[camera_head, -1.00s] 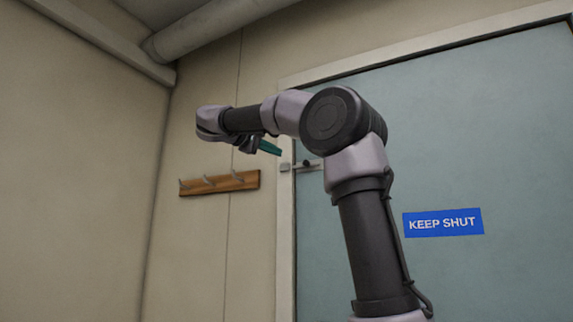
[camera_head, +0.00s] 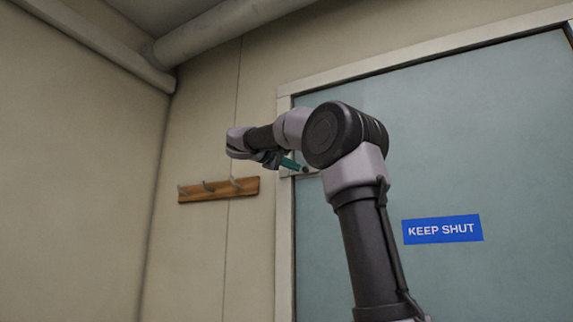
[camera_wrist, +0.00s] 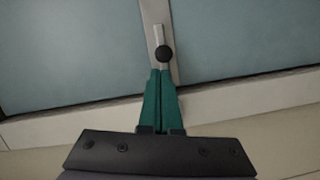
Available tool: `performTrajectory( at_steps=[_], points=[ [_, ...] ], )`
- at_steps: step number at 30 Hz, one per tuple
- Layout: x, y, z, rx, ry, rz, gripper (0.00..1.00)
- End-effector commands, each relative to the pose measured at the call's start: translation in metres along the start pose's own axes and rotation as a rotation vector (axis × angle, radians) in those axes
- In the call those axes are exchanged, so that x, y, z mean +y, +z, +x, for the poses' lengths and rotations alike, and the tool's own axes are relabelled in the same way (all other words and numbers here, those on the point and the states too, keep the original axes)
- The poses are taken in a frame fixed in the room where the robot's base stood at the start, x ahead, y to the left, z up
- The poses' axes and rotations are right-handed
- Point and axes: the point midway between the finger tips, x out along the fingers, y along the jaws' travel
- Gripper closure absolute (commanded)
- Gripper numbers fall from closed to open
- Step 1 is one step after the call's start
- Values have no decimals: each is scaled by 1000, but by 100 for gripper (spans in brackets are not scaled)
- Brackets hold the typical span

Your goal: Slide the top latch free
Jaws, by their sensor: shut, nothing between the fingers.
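The top latch (camera_wrist: 158,34) is a pale metal bolt with a round black knob (camera_wrist: 165,53), mounted on the blue-grey door (camera_wrist: 70,50) near its frame. In the head view the latch (camera_head: 308,173) is partly hidden by my arm and fingers. My gripper (camera_wrist: 160,72) has green fingers that are shut together and empty. Their tips lie right beside the knob, on its door-frame side, in the wrist view. I cannot tell whether they touch it. In the head view my gripper (camera_head: 297,165) points right and slightly down at the latch.
The pale door frame (camera_head: 285,250) runs beside the latch. A wooden rail (camera_head: 215,190) with several hooks is on the wall left of my gripper. A blue KEEP SHUT sign (camera_head: 442,229) is on the door, right of my arm. A pipe (camera_head: 220,28) runs along the ceiling.

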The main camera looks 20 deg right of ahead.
Motion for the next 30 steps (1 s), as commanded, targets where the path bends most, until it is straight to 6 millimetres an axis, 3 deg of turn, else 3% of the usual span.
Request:
performTrajectory(
  at_steps=[13,22,30],
  points=[
    [1,2,4,0,0,2,100],
    [11,38,13,-1,1,2,100],
    [11,39,13,0,0,2,100]
  ],
)
